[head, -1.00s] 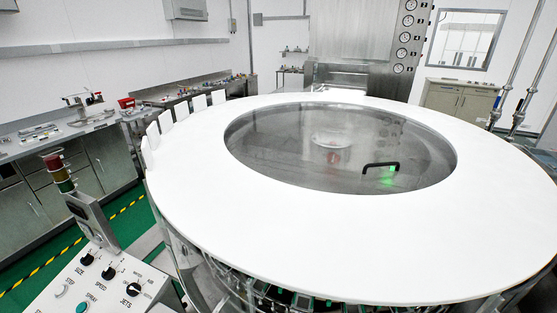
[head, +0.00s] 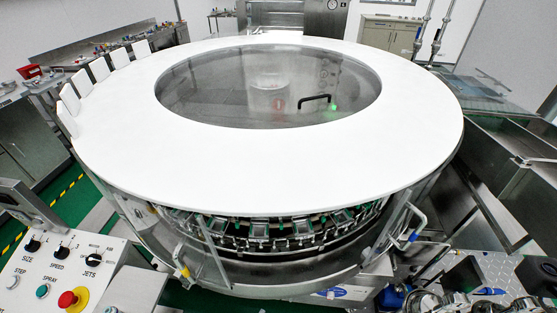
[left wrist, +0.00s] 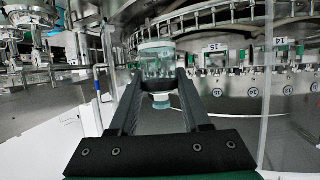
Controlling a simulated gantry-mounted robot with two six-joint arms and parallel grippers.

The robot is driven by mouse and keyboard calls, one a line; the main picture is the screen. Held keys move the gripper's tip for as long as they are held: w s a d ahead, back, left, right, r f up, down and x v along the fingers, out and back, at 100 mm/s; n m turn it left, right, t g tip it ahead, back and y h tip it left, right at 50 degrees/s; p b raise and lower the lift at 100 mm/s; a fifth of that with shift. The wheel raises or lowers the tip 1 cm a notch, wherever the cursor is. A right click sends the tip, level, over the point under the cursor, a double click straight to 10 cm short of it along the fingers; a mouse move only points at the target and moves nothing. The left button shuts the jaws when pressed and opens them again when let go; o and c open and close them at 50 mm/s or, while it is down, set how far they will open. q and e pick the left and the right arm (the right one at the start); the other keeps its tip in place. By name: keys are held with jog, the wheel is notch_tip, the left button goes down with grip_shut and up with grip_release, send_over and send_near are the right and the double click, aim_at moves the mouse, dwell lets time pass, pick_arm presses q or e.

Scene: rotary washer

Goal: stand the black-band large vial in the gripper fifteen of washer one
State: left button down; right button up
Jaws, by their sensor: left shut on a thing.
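In the left wrist view my left gripper (left wrist: 161,78) is shut on a clear large vial (left wrist: 157,64). A dark band shows low on the vial, between the fingertips, and a narrower pale end shows below it in the picture. Behind it is the washer's curved row of stations. Plates marked 15 (left wrist: 216,48) and 14 (left wrist: 281,42) show to the right of the vial, apart from it. In the head view the washer (head: 270,170) has a row of grippers (head: 300,228) under its white rim. Neither of my grippers shows in the head view.
A clear upright panel edge (left wrist: 266,85) stands to the right of my left gripper. The control panel (head: 65,255) with knobs and a red button is at the front left. A metal table (head: 490,270) with assorted items is at the front right.

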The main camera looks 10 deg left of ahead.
pick_arm(q)
jog(key=w+d+m+g+h, duration=0.25)
jog(key=d+m+h, duration=0.25)
jog(key=d, duration=0.8)
jog(key=s+a+r+n+t+y+p, duration=0.1)
jog(key=a+r+n+y+p, duration=0.3)
jog(key=a+r+p, duration=0.8)
jog(key=s+a+r+n+t+y+p, duration=0.2)
jog(key=s+a+r+n+y+p, duration=0.2)
jog(key=a+r+p, duration=0.8)
jog(key=a+y+p, duration=0.1)
jog(key=a+p, duration=0.2)
jog(key=p, duration=0.4)
jog(key=shift+a+r+p, duration=0.35)
jog(key=shift+a+p, duration=0.05)
jog(key=shift+s, duration=0.1)
